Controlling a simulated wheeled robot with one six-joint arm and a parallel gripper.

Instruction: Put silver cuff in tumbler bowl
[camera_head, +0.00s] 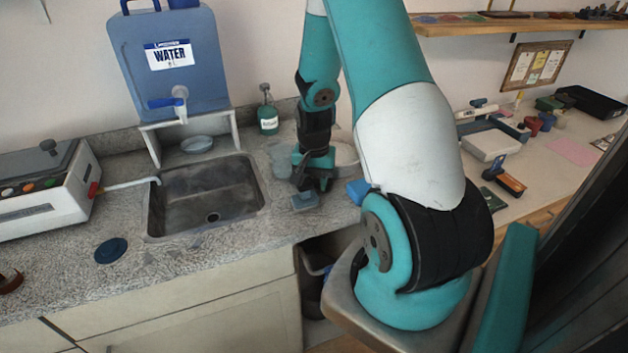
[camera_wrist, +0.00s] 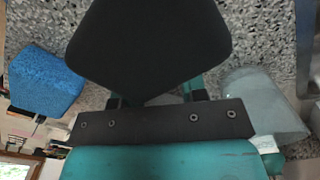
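My gripper (camera_head: 312,182) points down at the counter, just right of the sink. Its dark parts fill the middle of the wrist view (camera_wrist: 150,45), and I cannot tell whether it is open or shut or holds anything. I cannot make out a silver cuff in either view. A shallow grey bowl (camera_head: 196,144) sits under the water container's tap; I cannot tell if it is the tumbler bowl. A pale, see-through round thing (camera_head: 345,154) is partly hidden behind my arm. A clear greyish vessel also shows at the right of the wrist view (camera_wrist: 262,103).
A blue sponge-like block (camera_head: 305,201) lies close to my gripper. The sink (camera_head: 208,195) is left of it, with a green bottle (camera_head: 267,112) behind. A blue water container (camera_head: 172,65) stands on a stand. A dark blue disc (camera_head: 111,250) lies on the front counter.

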